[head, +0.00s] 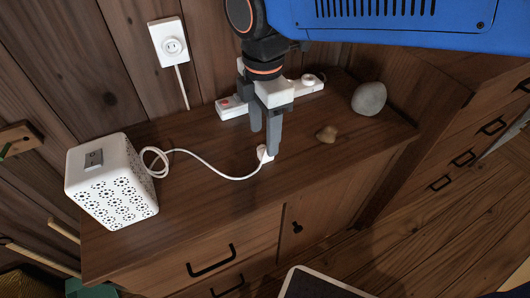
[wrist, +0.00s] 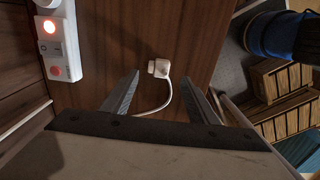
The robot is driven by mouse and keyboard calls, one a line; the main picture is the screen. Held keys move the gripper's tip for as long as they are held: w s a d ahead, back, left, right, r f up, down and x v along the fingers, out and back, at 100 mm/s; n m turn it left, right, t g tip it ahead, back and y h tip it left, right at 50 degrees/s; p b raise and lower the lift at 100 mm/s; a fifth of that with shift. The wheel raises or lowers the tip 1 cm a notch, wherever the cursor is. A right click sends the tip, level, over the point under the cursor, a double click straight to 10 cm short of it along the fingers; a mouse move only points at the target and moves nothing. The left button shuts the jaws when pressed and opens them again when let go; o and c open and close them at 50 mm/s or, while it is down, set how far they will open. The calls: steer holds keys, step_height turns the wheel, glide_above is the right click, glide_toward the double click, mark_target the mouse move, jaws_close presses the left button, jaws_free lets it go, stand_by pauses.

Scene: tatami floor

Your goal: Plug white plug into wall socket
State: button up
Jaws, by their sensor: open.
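The small white plug (head: 264,153) lies on the brown cabinet top (head: 205,170), at the end of a white cord. In the wrist view the plug (wrist: 160,69) shows between and just beyond the fingertips. My gripper (head: 264,143) points down over it with its two grey fingers apart and empty. The fingers also frame the plug in the wrist view (wrist: 161,76); in the head view they partly hide it. The white wall socket (head: 173,45) is on the plank wall at upper left, with a pale strip running down from it.
A white power strip (head: 229,108) with a red light lies behind my gripper. The patterned white lamp box (head: 113,184) stands left, with the cord running from it. The front middle top is clear.

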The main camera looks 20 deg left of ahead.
mark_target(264, 150)
steer(key=shift+f, duration=0.15)
steer(key=shift+w+f, duration=0.2)
steer(key=shift+f, duration=2.3)
steer(key=c, duration=1.1)
